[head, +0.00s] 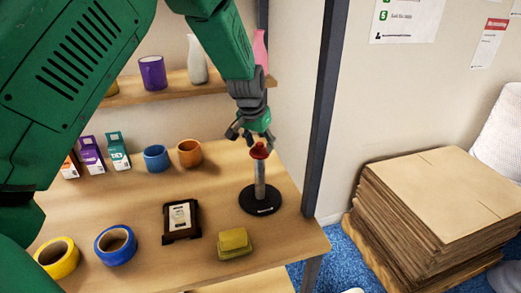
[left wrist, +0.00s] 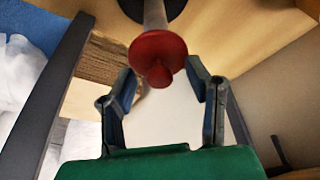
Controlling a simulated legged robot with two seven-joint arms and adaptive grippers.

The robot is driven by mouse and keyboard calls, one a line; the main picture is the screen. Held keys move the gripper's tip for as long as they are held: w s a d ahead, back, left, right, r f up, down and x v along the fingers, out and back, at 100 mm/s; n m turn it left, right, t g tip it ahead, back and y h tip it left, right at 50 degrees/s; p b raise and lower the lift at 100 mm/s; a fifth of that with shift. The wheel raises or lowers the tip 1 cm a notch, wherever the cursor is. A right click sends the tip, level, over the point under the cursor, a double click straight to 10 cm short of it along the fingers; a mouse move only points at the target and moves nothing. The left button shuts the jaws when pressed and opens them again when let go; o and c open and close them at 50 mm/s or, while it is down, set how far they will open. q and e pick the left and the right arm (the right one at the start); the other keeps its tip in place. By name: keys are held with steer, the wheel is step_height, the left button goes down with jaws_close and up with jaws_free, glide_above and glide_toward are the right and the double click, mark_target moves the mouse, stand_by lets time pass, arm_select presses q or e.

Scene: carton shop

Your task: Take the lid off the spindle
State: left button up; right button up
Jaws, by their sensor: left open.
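The red lid (head: 259,150) sits on top of the spindle (head: 260,180), a grey upright rod on a round black base (head: 262,208). My left gripper (head: 250,134) is open just above the lid, coming down from above. In the left wrist view the red lid (left wrist: 157,55), with its knob toward the camera, lies between the tips of the open left gripper (left wrist: 161,72). A gap shows on each side, and neither finger seems to touch it. The rod (left wrist: 155,14) shows behind the lid. My right gripper is not in view.
Near the spindle on the table stand a dark framed stand (head: 181,221), a yellow-green block (head: 235,243), an orange mug (head: 189,153) and a blue mug (head: 156,158). Tape rolls lie at left. A dark post (head: 325,110) rises right of the spindle. Cardboard sheets (head: 430,200) are stacked beyond.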

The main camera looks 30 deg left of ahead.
arm_select(q)
steer(key=shift+w+f, duration=0.15)
steer(key=shift+f, duration=0.1)
steer(key=shift+r, duration=0.15)
steer(key=c, duration=0.6)
steer(key=shift+s, duration=0.2)
jaws_close()
steer(key=shift+w, duration=0.1)
